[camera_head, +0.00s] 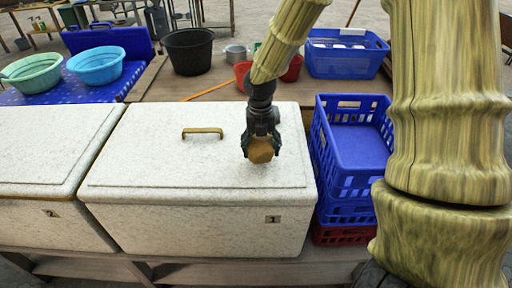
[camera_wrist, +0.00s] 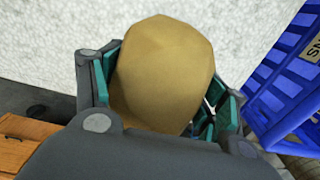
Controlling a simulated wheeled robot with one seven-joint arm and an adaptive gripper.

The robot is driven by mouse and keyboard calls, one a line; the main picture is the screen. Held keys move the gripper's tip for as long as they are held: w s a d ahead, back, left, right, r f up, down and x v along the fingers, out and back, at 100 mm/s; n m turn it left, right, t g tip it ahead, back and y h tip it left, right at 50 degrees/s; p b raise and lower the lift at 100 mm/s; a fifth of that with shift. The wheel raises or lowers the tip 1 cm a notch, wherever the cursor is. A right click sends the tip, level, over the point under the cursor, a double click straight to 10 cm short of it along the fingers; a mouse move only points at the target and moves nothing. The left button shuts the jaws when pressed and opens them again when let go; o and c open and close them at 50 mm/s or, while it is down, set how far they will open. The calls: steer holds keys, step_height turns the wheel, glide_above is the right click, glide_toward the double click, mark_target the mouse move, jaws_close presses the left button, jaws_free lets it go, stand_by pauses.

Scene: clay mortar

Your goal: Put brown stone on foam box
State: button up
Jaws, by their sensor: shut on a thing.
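The brown stone (camera_head: 261,150) is a faceted tan lump, held between the fingers of my gripper (camera_head: 262,143). In the wrist view the stone (camera_wrist: 163,70) fills the middle, with teal finger pads on both sides of it. The white speckled foam box (camera_head: 150,160) marked "1" has its lid on, with a brown handle (camera_head: 203,131) on top. My gripper and the stone are over the right part of this lid. I cannot tell whether the stone touches the lid.
A second foam box (camera_head: 45,150) marked "2" stands at the left. Blue crates (camera_head: 350,150) are stacked just right of box 1, over a red one (camera_head: 342,236). Behind are a black bucket (camera_head: 190,50), a blue tub (camera_head: 345,55) and two basins (camera_head: 97,65).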

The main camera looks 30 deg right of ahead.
steer(key=shift+f+p, duration=0.7)
steer(key=shift+f, duration=0.95)
steer(key=o, duration=2.1)
steer(key=shift+f, duration=0.15)
steer(key=shift+c, duration=0.2)
steer(key=shift+a+r+b, duration=0.15)
steer(key=shift+r+b, duration=1.5)
steer(key=shift+r, duration=4.45)
